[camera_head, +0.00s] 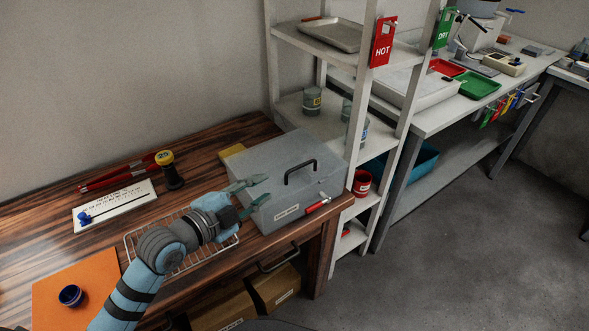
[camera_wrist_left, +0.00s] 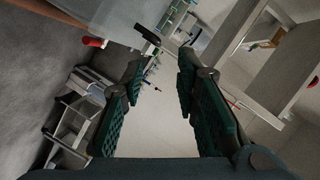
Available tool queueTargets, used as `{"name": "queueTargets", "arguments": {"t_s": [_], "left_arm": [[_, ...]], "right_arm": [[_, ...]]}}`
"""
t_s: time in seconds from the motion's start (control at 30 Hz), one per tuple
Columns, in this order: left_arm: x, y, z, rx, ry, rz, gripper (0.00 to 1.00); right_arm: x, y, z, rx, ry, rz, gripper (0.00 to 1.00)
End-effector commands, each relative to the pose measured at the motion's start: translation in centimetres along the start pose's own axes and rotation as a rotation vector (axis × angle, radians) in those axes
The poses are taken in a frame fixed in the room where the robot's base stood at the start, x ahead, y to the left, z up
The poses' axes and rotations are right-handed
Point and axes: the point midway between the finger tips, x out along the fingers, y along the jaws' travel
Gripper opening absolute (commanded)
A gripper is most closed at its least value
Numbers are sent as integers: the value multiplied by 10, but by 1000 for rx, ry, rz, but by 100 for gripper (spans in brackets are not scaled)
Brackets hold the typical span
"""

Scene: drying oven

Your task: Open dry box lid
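The grey dry box (camera_head: 310,192) stands on the wooden table at its right end, with its lid (camera_head: 270,154) shut. A black arched handle (camera_head: 301,172) sits on the lid, and a red-handled piece (camera_head: 317,206) is at the front. My left gripper (camera_head: 263,190) is open and empty, overlapping the box's left part in the head view; I cannot tell whether it touches. In the left wrist view the open fingers (camera_wrist_left: 160,98) have nothing between them. The box (camera_wrist_left: 105,14) and handle (camera_wrist_left: 147,34) show at the upper left there. My right gripper is not in view.
A wire rack (camera_head: 134,242) lies under my left arm. A white shelf unit (camera_head: 405,53) stands just right of the box.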

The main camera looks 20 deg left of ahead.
Motion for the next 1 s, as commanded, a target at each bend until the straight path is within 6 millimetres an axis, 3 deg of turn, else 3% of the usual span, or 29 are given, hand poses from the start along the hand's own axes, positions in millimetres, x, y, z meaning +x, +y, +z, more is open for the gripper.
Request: {"name": "queueTargets", "arguments": {"t_s": [0.3,0.5,0.7,0.93,1.0], "left_arm": [[81,3,-1,-9,3,3,28],[118,3,0,-6,0,3,28],[133,3,0,-5,-2,5,28],[134,3,0,-5,-2,5,28],[134,3,0,-5,-2,5,19]], "right_arm": [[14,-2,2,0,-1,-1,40],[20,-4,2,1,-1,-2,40],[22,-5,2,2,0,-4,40],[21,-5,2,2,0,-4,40],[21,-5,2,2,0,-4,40]]}}
